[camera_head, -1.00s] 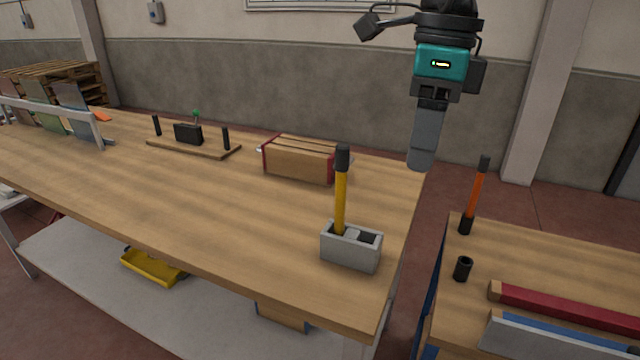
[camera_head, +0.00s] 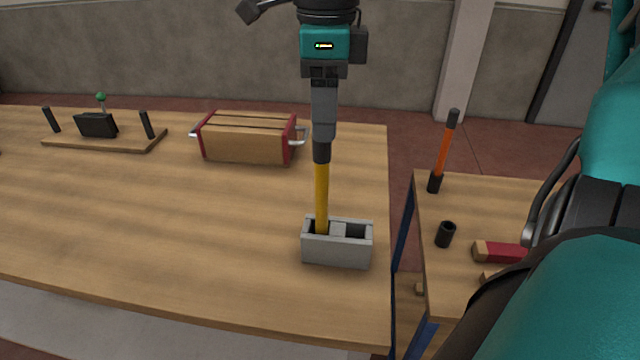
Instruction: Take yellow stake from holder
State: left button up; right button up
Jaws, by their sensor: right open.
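The yellow stake (camera_head: 321,195) stands upright in the left slot of a grey block holder (camera_head: 337,250) near the right end of the wooden table. Its black cap (camera_head: 321,152) is at the top. My right gripper (camera_head: 323,135) points straight down over the stake, its fingers seen edge-on and overlapping the top of the cap in the picture. It is open. Whether the fingers are around the cap or just in front of it cannot be told. My left gripper is not in view.
An orange stake (camera_head: 444,150) stands in a black holder on a second table at right, by an empty black cup (camera_head: 446,234). A wooden box with red ends (camera_head: 248,138) and a board with black posts (camera_head: 105,140) sit on the main table (camera_head: 170,220). My teal arm covers the right side.

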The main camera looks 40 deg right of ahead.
aim_at(322, 151)
jog(key=shift+w+f, duration=0.15)
jog(key=shift+f, duration=1.6)
jog(key=shift+w+f, duration=0.1)
jog(key=shift+f, duration=1.6)
grip_shut()
